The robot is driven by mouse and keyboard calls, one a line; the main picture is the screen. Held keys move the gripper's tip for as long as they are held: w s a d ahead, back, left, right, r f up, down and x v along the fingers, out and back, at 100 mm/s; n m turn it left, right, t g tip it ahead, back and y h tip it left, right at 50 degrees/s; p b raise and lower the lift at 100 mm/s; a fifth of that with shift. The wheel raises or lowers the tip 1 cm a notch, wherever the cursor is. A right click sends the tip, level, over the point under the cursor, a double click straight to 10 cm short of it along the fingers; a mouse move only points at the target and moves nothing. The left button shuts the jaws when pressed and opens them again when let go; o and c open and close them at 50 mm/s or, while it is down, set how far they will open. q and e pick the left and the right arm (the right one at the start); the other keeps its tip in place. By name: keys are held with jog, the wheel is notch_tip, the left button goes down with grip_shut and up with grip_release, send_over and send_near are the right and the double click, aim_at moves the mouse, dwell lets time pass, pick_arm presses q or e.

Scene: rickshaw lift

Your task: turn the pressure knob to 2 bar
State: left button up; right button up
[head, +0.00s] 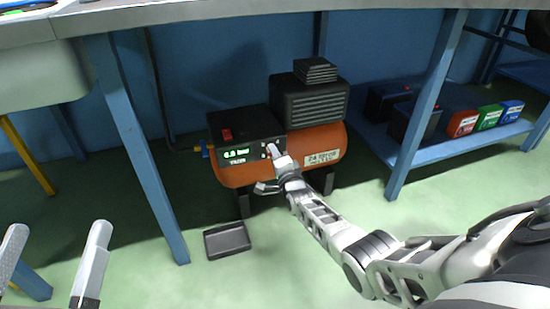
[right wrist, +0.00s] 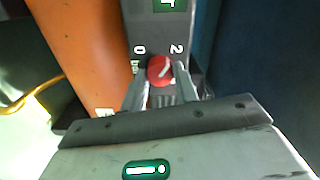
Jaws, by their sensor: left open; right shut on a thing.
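The orange compressor (head: 235,174) stands on the floor under the workbench, with a black control box (head: 237,128) at its left end. A lit green display (head: 237,153) on the box shows a bar reading that looks like 0.8, though the first digits are hard to read. In the right wrist view the red knob (right wrist: 159,70) has a pale pointer line and sits between the marks 0 and 2. My right gripper (head: 271,152) is shut on this knob, one finger on each side. My left gripper (head: 57,232) is open and empty at the lower left, away from the compressor.
Blue bench legs (head: 137,150) stand left and right of the compressor. A dark tray (head: 227,240) lies on the floor in front. A blue shelf (head: 430,152) at right holds batteries and coloured boxes (head: 487,117).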

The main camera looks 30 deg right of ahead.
pick_arm(q)
jog(key=shift+r+m+t+h+b, duration=0.3)
jog(key=shift+r+m+t+h, duration=0.15)
jog(key=shift+r+m, duration=0.4)
pick_arm(e)
jog(key=shift+w+a+m, duration=0.1)
jog(key=shift+m, duration=1)
jog(key=shift+r, duration=0.1)
jog(key=o, duration=1)
jog(key=shift+c, duration=0.2)
pick_arm(q)
notch_tip(320, 180, down, 8)
jog(key=s+n+g+y+p, duration=0.2)
jog(key=n+g+y+p, duration=0.2)
jog(key=p, duration=0.4)
jog(key=shift+s+g, duration=0.15)
jog(key=shift+g, duration=0.6)
pick_arm(e)
jog(key=v, duration=1.6)
jog(key=shift+a, duration=0.1)
